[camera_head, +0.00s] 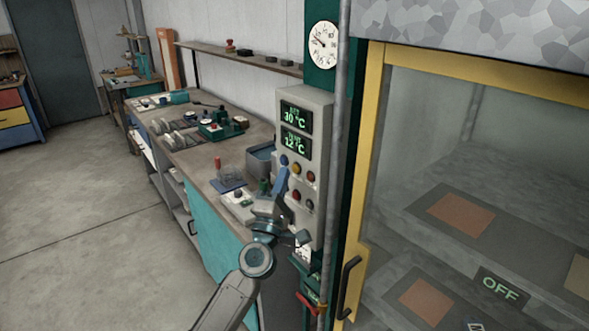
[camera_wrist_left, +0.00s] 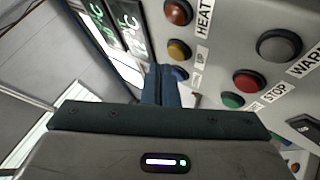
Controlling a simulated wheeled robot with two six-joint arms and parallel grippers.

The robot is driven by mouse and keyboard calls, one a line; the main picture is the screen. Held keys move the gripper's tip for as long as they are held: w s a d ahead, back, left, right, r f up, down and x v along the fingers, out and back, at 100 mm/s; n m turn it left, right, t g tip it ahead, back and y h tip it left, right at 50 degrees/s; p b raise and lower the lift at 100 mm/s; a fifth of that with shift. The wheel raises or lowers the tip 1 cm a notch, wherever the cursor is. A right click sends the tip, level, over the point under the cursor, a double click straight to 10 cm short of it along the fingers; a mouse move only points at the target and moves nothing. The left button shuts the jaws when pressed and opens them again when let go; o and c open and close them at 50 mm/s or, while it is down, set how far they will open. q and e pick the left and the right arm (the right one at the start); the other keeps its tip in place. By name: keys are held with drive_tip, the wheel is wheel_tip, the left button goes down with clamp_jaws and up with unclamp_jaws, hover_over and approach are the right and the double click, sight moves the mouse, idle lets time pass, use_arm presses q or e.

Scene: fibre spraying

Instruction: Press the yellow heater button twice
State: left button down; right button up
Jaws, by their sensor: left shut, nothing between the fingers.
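The yellow button (camera_head: 297,168) sits on the grey control panel (camera_head: 316,104), between a blue button (camera_head: 284,160) and a red button (camera_head: 311,176). The yellow button (camera_wrist_left: 179,50) also shows in the left wrist view, uncovered, beside a partly readable label. My left gripper (camera_head: 282,174) is shut and empty, in front of the panel just below the blue button. In the left wrist view its blue fingers (camera_wrist_left: 162,82) point toward the panel and partly cover the blue button (camera_wrist_left: 179,74). I cannot tell whether they touch it. My right gripper is out of view.
Panel displays (camera_head: 295,131) read 30 °C above 12 °C. The wrist view shows a red button by HEAT (camera_wrist_left: 178,12) and a red button by STOP (camera_wrist_left: 248,80). A cluttered workbench (camera_head: 190,162) stands left; a yellow-framed glass cabinet (camera_head: 367,150) with an OFF sign stands right.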

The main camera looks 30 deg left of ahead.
use_arm(q)
drive_tip(key=shift+s, duration=0.1)
drive_tip(key=s, duration=0.1)
drive_tip(key=s+a, duration=0.1)
drive_tip(key=s, duration=0.1)
drive_tip(key=s+a+p, duration=0.1)
drive_tip(key=shift+s, duration=0.2)
idle(0.7)
